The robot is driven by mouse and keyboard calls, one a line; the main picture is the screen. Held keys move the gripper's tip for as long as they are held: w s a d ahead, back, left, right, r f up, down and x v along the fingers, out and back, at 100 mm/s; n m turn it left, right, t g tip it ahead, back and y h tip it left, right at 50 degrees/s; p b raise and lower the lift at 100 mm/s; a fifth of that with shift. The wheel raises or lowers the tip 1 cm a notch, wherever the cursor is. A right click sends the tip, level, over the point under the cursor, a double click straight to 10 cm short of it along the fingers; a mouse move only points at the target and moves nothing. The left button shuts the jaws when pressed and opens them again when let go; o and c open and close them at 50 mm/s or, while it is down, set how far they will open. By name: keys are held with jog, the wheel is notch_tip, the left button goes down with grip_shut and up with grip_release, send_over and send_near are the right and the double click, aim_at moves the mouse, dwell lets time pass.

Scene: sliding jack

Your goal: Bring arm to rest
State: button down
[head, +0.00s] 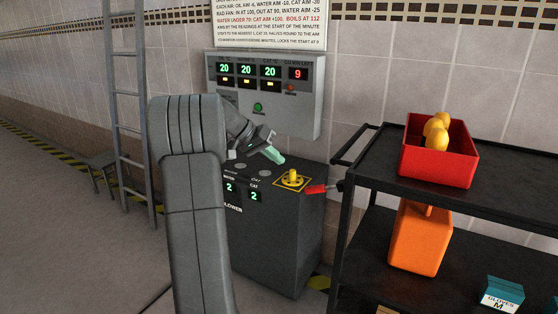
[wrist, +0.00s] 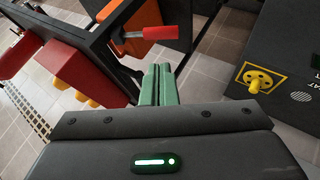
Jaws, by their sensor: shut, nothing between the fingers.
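My gripper (head: 273,154) is shut and empty, with its pale green fingers close together above the dark control cabinet (head: 282,245). It is raised in front of the wall panel (head: 265,95) and points to the right in the head view. In the wrist view its green fingers (wrist: 158,84) lie side by side with nothing between them. My arm bends up across the middle of the head view and hides part of the cabinet and panel. The yellow knob (head: 292,178) on the cabinet top is apart from the fingers.
A red lever (head: 317,189) sticks out at the cabinet's right side. A black cart (head: 389,160) stands to the right with a red bin (head: 438,168) of yellow things and an orange container (head: 417,240). A ladder (head: 127,120) and stool (head: 103,170) stand left. The left floor is open.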

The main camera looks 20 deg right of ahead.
jog(key=shift+d, duration=0.1)
jog(key=s+d+f+t+y+p, duration=0.1)
jog(key=d+f+p, duration=0.1)
jog(key=d, duration=0.3)
jog(key=s+d+f+m+t+y+p, duration=0.1)
jog(key=d+f+p, duration=0.1)
jog(key=d+p, duration=0.3)
jog(key=shift+s+f+t+y, duration=0.15)
jog(key=shift+f+t+y, duration=0.1)
jog(key=shift+t+y, duration=0.15)
jog(key=shift+d, duration=0.1)
jog(key=shift+f, duration=0.15)
dwell(0.5)
